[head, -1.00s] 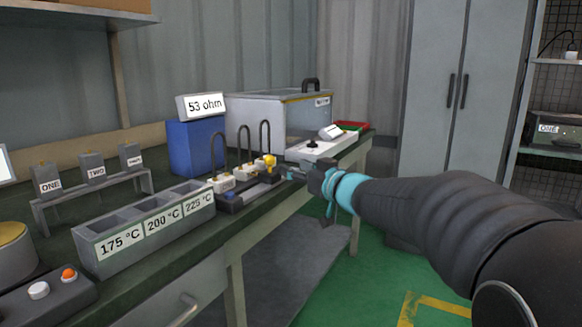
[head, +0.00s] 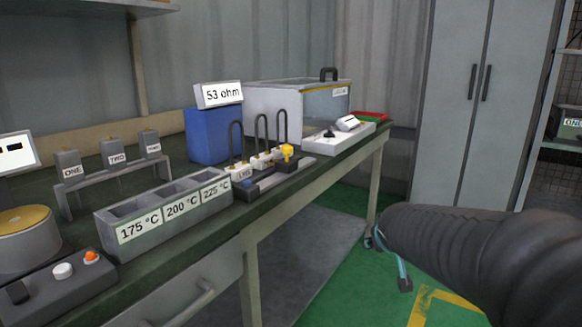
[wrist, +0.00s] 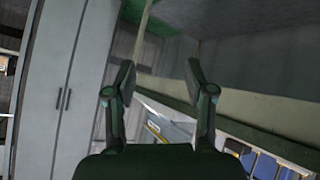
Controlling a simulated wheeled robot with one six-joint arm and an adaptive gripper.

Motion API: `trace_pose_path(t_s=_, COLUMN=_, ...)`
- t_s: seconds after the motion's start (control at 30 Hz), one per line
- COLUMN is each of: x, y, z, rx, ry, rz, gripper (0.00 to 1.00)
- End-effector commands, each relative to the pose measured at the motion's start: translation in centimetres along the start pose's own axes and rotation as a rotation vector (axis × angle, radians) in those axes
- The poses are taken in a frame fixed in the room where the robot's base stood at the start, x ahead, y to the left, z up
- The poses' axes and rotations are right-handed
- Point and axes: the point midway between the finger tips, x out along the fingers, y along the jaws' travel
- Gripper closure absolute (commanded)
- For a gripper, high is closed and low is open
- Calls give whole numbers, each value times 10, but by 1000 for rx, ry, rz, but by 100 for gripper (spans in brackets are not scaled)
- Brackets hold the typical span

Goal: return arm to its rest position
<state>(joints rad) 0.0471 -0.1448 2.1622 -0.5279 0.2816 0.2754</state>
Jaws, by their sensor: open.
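My gripper (wrist: 161,82) is open and empty in the wrist view, its two fingers apart with nothing between them. In the head view my arm reaches in from the right, off the front edge of the bench (head: 300,182) and above the green floor. The gripper end there is mostly hidden behind my own dark arm sleeve; only small bits show at its left tip.
On the bench are heating elements (head: 263,158) in a holder, a bin labelled with temperatures (head: 165,210), a blue box (head: 208,138) under a "53 ohm" display (head: 219,94), and a clear-fronted case (head: 300,110). A grey cabinet (head: 485,120) stands behind. Floor (head: 335,285) beside the bench is clear.

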Motion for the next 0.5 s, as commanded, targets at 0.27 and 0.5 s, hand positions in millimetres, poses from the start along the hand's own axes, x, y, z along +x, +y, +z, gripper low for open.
trace_pose_path(t_s=0.27, x=-100, y=-30, z=146, rx=68, ry=-400, rz=-95, gripper=46)
trace_pose_path(t_s=0.5, x=-166, y=-65, z=204, rx=159, ry=-468, rz=-212, gripper=46)
